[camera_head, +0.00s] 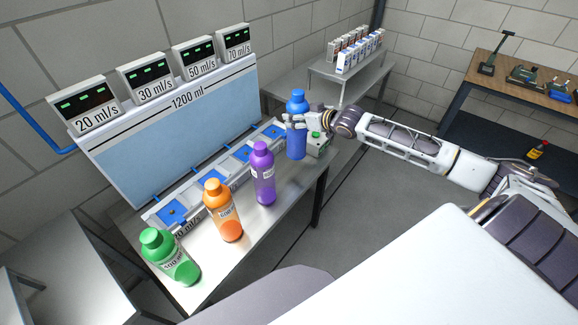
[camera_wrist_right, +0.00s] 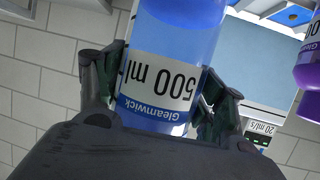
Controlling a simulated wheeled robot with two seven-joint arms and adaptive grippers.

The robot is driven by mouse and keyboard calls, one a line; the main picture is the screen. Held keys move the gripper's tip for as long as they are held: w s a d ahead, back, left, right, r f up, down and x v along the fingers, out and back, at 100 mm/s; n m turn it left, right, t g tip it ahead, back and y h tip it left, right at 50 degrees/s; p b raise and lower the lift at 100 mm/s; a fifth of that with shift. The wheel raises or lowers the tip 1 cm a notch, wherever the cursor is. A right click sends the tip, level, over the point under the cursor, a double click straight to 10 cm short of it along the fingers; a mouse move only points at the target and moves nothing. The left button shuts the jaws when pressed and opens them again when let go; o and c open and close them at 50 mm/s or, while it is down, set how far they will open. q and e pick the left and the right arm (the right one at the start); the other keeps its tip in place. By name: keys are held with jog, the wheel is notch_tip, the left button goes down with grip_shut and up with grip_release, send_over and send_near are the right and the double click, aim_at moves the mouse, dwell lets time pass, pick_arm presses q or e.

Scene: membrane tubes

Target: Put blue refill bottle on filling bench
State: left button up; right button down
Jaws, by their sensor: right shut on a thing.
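The blue refill bottle (camera_head: 296,140) is upright at the right end of the filling bench (camera_head: 262,229). My right gripper (camera_head: 297,121) is shut on its upper part, just below the cap. I cannot tell whether its base touches the bench top. My left gripper is not in view.
Behind the bottles is a row of blue pads (camera_head: 211,180) below a tank marked 1200 ml (camera_head: 185,125), with flow displays above. A small box with a green button (camera_head: 316,143) is beside the blue bottle. Small cartons (camera_head: 354,50) stand on a rear table. A tool table (camera_head: 505,60) is at right.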

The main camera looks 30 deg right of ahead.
aim_at(297, 137)
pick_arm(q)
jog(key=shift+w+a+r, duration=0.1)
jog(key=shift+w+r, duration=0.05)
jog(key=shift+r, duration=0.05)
pick_arm(e)
jog(key=f, duration=0.5)
jog(key=shift+w+a+f, duration=0.1)
jog(key=shift+w+f, duration=0.2)
jog(key=shift+f, duration=0.1)
dwell(0.3)
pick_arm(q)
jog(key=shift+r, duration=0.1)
pick_arm(e)
jog(key=shift+f, duration=1.95)
jog(key=shift+c, duration=1)
grip_release()
jog(key=shift+s+f, duration=0.1)
jog(key=shift+s, duration=0.15)
